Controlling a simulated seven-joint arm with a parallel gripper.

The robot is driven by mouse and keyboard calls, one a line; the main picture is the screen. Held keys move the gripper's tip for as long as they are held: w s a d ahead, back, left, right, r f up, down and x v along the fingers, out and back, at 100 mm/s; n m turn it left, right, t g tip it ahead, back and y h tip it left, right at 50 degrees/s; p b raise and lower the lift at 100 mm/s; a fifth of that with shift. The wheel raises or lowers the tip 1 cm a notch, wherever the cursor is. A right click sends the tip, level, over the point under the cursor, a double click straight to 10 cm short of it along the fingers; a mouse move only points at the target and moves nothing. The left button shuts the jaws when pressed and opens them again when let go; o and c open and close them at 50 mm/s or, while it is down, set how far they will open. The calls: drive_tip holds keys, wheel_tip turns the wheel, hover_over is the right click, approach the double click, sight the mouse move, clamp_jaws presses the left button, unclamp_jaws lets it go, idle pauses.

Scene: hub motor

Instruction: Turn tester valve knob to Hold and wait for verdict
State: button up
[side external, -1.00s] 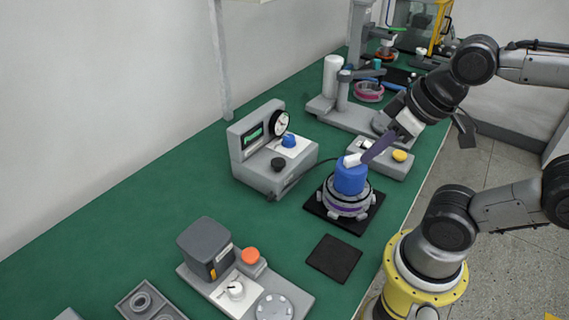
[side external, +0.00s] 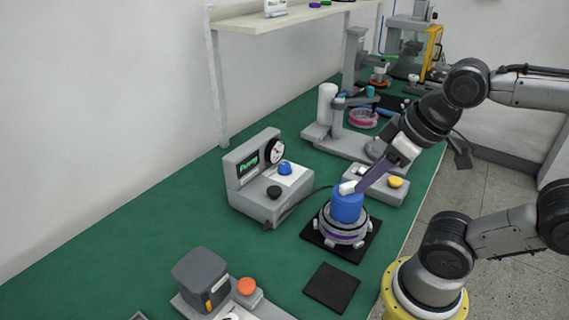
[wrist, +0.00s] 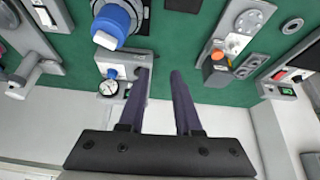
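The tester (side external: 262,195) is a grey box with a green-lit display (side external: 249,165), whose text is too small to read surely, and a round gauge (side external: 275,151). The wrist view also shows the tester's blue knob (wrist: 112,73) and gauge (wrist: 109,87). My gripper (wrist: 160,74) is open and empty, its two purple fingers apart; the left fingertip overlaps the tester's edge in that view. In the side view my gripper (side external: 360,186) appears near the blue cap (side external: 347,206), apart from the knobs.
The blue cap with a white fitting stands on the hub motor (side external: 342,230), on a black pad. A cable runs from there to the tester. A grey box with a yellow button (side external: 396,182) is behind. An empty black pad (side external: 331,287) lies in front.

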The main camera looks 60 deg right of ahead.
drive_tip(key=o, duration=0.6)
drive_tip(key=shift+n, duration=0.3)
drive_tip(key=w+r, duration=0.3)
drive_tip(key=r, duration=0.1)
drive_tip(key=w+r, duration=0.2)
drive_tip(key=shift+w+d+r, duration=0.25)
drive_tip(key=shift+w+d, duration=0.1)
drive_tip(key=shift+d, duration=0.05)
drive_tip(key=m+g, duration=0.2)
drive_tip(key=g, duration=0.4)
hover_over(285, 165)
wheel_tip(285, 165, down, 12)
drive_tip(key=r, duration=0.1)
wheel_tip(285, 165, down, 14)
drive_tip(key=shift+r, duration=0.1)
drive_tip(key=shift+c, duration=0.2)
clamp_jaws()
